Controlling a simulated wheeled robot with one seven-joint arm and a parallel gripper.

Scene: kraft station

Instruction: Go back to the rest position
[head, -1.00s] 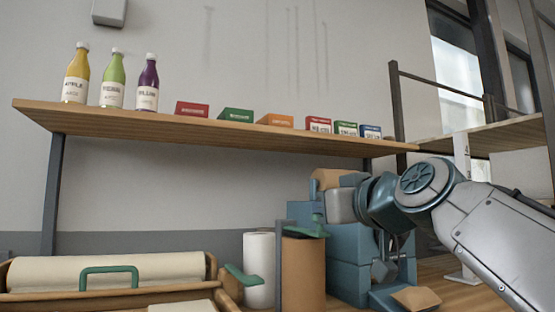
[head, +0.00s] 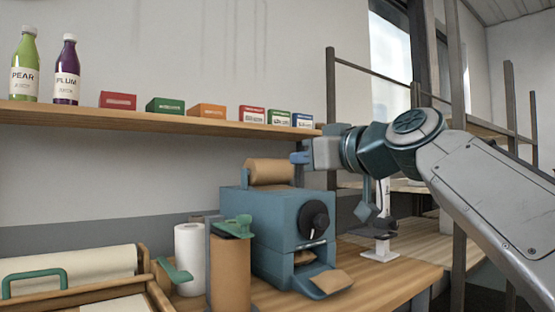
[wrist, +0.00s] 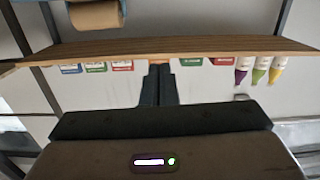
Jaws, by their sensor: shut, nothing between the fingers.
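My gripper (head: 299,157) is at the left end of my arm in the head view, pointing left. It is raised just under the shelf's right part, close to the brown paper roll on top of the blue machine. In the wrist view my gripper (wrist: 159,72) has its two dark fingers together with nothing between them. I cannot tell how far the fingertips are from the shelf or the roll.
The wooden shelf (head: 150,122) holds bottles and several small boxes. The blue machine (head: 285,235) with its paper roll (head: 269,171) stands on the wooden table (head: 390,278). A white roll (head: 190,258) and a brown roll (head: 230,275) stand left of it. A white stand (head: 382,225) is behind my arm.

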